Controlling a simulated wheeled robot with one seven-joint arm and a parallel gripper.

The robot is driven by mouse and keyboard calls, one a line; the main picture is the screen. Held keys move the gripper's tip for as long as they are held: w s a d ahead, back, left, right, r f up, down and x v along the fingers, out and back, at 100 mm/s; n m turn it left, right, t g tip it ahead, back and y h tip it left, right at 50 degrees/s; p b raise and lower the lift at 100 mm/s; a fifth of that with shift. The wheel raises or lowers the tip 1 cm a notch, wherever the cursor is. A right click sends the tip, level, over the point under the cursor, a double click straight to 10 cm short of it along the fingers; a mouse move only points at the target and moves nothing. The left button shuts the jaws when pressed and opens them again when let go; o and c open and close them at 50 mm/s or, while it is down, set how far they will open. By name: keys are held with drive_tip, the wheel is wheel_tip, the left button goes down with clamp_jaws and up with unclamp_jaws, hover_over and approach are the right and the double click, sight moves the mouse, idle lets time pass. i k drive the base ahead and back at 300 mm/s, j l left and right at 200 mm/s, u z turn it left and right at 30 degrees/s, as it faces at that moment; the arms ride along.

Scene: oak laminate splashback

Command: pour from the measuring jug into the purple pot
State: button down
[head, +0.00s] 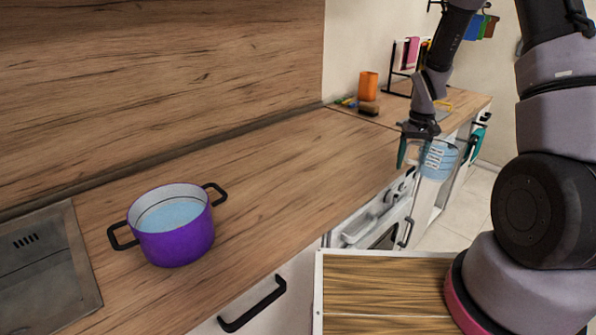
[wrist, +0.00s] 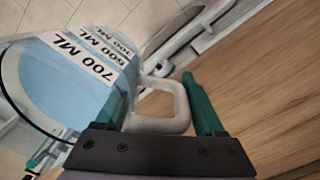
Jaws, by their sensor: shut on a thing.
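The purple pot (head: 177,245) stands upright on the counter at the left, with two black handles and a pale blue surface visible inside. The measuring jug (head: 438,162) is clear with light blue contents and white markings. It hangs in the air off the counter's front edge, far to the right of the pot. My gripper (head: 420,148) is shut on the jug's handle. In the wrist view, the handle (wrist: 180,106) lies between the teal fingers, and the jug body (wrist: 62,85) with its 700 ML label is at the left.
The wooden counter (head: 290,175) between pot and jug is clear. A sink (head: 45,275) lies left of the pot. An orange cup (head: 368,86) and small items stand at the far end. An oven (head: 375,225) is below the counter. My wood-topped base is in front.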

sight(154, 219)
drive_tip(key=u, duration=1.2)
drive_tip(key=k, duration=0.5)
